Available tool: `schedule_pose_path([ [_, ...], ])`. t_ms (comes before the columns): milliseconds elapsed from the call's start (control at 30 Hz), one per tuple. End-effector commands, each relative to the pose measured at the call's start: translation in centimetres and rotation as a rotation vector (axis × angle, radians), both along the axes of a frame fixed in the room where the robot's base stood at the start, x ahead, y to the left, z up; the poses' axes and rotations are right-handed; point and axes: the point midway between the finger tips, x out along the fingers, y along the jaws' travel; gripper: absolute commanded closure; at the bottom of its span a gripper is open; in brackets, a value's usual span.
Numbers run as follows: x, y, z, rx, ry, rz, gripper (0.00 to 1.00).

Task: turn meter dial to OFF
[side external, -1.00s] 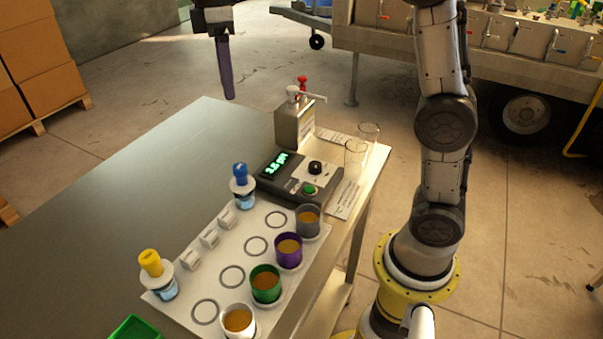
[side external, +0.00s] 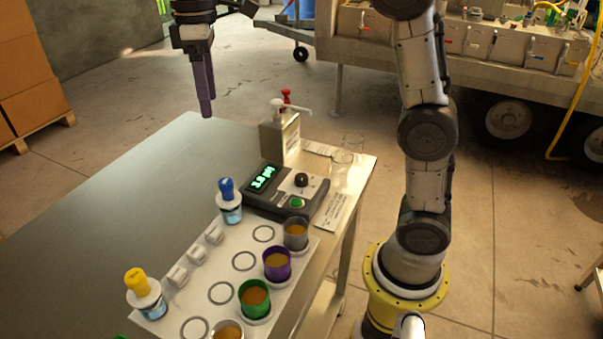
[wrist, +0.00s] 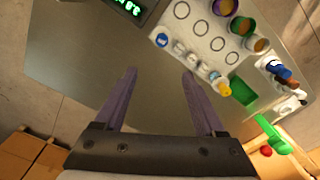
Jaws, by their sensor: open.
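The pH meter (side external: 262,206) is a dark box with a lit green display (side external: 264,178) on the table's right part. Its black dial (side external: 301,180) sits on a pale panel, above a green button (side external: 297,202). I cannot read the dial's setting. My gripper (side external: 206,108) hangs above the table's far edge, left of and well apart from the meter. In the wrist view its two purple fingers (wrist: 161,76) are spread with nothing between them. That view shows only part of the meter's display (wrist: 128,7) at the top edge; the dial is out of frame.
A dispenser bottle (side external: 280,132) stands behind the meter, with glass beakers (side external: 342,162) to its right. A white tray (side external: 200,285) in front holds several coloured cups and dropper bottles. A green tray (wrist: 243,91) shows in the wrist view. The table's left part (side external: 120,195) is bare.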

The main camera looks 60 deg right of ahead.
Motion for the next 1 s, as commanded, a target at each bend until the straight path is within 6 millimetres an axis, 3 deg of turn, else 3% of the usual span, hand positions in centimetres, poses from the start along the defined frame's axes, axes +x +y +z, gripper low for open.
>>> schedule_pose_path([
  [267, 0.0, -0.7, -2.5, 0.017, -0.009, -0.647, 0.28],
  [567, -1.6, -4.2, -5.6, 0.035, -0.009, -1.437, 0.28],
  [767, -3.9, -7.7, -7.9, 0.043, -0.006, -2.000, 0.28],
  [900, -6.5, -10.6, -9.7, 0.039, 0.001, -2.384, 0.28],
  [1000, -9.2, -12.9, -10.9, 0.025, 0.009, -2.575, 0.28],
])
